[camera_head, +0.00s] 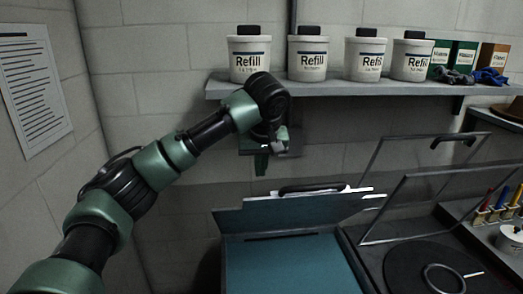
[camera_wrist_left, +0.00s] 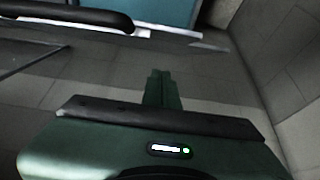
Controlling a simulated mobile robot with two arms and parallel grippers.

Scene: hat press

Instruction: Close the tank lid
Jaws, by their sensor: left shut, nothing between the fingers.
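The teal tank (camera_head: 290,268) stands at the bottom centre of the head view. Its lid (camera_head: 290,212) is raised at the back, with a black handle (camera_head: 312,188) along its upper edge. My left gripper (camera_head: 261,165) points down above and to the left of the handle, apart from it. Its fingers are shut and empty in the left wrist view (camera_wrist_left: 157,88). The black handle also shows at the upper left of the left wrist view (camera_wrist_left: 75,14). My right gripper is in neither view.
A wall shelf (camera_head: 330,88) above the tank holds several white Refill jars (camera_head: 250,56). To the right, a clear-paned cover (camera_head: 425,190) with a dark frame stands open over a round black plate (camera_head: 425,268). Bare wall lies behind my left gripper.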

